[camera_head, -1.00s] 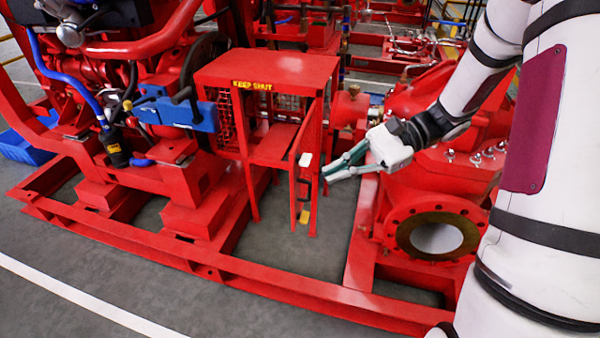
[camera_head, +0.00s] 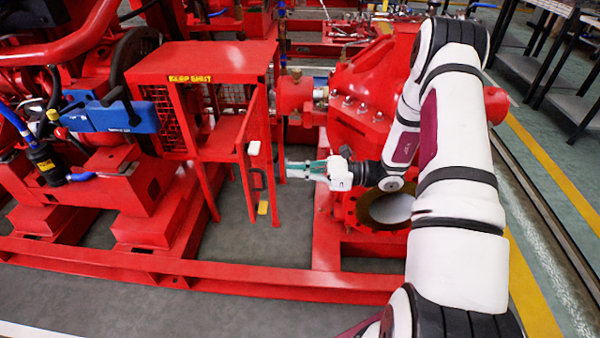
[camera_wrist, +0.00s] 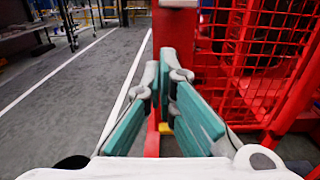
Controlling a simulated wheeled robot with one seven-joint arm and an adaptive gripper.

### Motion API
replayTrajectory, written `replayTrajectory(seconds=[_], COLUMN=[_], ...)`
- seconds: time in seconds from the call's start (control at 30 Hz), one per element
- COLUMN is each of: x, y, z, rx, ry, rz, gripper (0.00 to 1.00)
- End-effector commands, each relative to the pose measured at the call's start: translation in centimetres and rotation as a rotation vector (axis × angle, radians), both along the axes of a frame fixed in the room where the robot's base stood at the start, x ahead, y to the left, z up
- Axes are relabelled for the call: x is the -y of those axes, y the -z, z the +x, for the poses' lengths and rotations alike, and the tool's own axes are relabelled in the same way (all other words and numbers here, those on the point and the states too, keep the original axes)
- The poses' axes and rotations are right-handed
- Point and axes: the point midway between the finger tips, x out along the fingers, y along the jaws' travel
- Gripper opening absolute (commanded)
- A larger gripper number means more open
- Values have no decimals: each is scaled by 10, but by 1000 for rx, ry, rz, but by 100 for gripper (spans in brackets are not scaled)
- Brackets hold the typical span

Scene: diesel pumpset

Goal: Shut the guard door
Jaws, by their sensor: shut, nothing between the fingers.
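The red guard door (camera_head: 257,140) stands open on the right part of the red guard box (camera_head: 205,62), swung out toward the front and seen nearly edge-on. My gripper (camera_head: 290,168) is shut and empty, just right of the door in the head view, pointing left. I cannot tell whether it touches the door. In the wrist view, its green-padded fingers (camera_wrist: 161,75) hide part of the red metal behind.
The guard's red mesh (camera_wrist: 255,65) fills the right of the wrist view. A red pump (camera_head: 370,90) with a round flange (camera_head: 390,208) stands behind and beside my arm. A red base rail (camera_head: 200,268) runs along the front. Grey floor lies open left in the wrist view.

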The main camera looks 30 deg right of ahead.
Motion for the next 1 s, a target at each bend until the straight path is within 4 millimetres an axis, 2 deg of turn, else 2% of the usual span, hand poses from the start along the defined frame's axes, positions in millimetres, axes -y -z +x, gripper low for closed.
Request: replayTrajectory(seconds=[0.03,0.3,0.5,0.7,1.0], x=[-11,-57,-80,-89,-89], y=[2,2,1,1,0], z=[5,29,42,47,47], rx=[-1,0,0,-1,-1], ry=[-5,-6,-4,-1,-1], rz=[0,-1,-1,-2,-2], gripper=[0,0,0,0,0])
